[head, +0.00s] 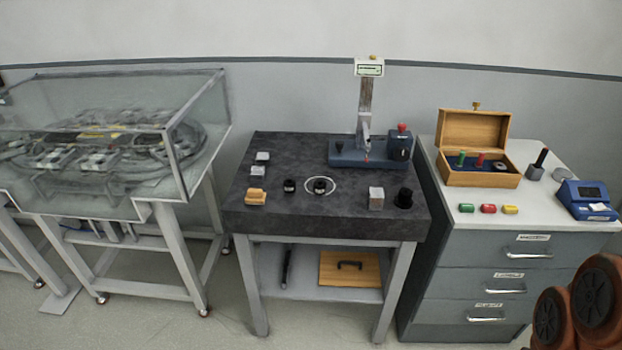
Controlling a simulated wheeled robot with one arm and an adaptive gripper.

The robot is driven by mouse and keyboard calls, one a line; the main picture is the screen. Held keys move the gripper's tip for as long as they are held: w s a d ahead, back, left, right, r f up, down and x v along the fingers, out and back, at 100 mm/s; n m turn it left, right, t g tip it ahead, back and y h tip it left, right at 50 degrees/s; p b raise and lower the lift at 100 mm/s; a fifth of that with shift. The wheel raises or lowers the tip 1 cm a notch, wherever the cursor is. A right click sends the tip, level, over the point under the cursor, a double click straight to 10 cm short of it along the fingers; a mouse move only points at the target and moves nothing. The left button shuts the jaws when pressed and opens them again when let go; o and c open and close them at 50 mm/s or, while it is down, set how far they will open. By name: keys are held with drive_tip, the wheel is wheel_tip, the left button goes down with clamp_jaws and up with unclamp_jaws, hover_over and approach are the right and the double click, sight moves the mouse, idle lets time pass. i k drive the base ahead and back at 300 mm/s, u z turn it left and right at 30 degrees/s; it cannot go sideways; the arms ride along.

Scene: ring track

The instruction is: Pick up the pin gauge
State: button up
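No single item is plainly marked as the pin gauge. A dark-handled pin (542,157) stands upright in a small grey block (535,173) on the white-topped drawer cabinet (440,195) at the right. An open wooden box (479,179) beside it holds a green-handled piece (461,158) and a red-handled piece (480,160), both upright. I cannot tell from this distance which of these is the pin gauge. My gripper is not in view; only round orange-brown links of my arm show at the lower right.
A dark stone table (290,220) in the middle bears a measuring stand (366,110) and several small blocks and cylinders. Green, red and yellow pieces lie before the box. A blue device (585,205) sits at the cabinet's right. A glass-covered track table (180,235) stands left. Floor in front is clear.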

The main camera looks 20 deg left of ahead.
sight(459, 163)
drive_tip(key=z, duration=0.55)
drive_tip(key=k, duration=0.75)
drive_tip(key=z, duration=0.9)
drive_tip(key=k, duration=0.45)
drive_tip(key=z, duration=0.15)
drive_tip(key=i, duration=1.8)
drive_tip(key=u, duration=1.15)
drive_tip(key=i, duration=1.2)
drive_tip(key=u, duration=1.6)
drive_tip(key=i, duration=0.6)
drive_tip(key=u, duration=0.6)
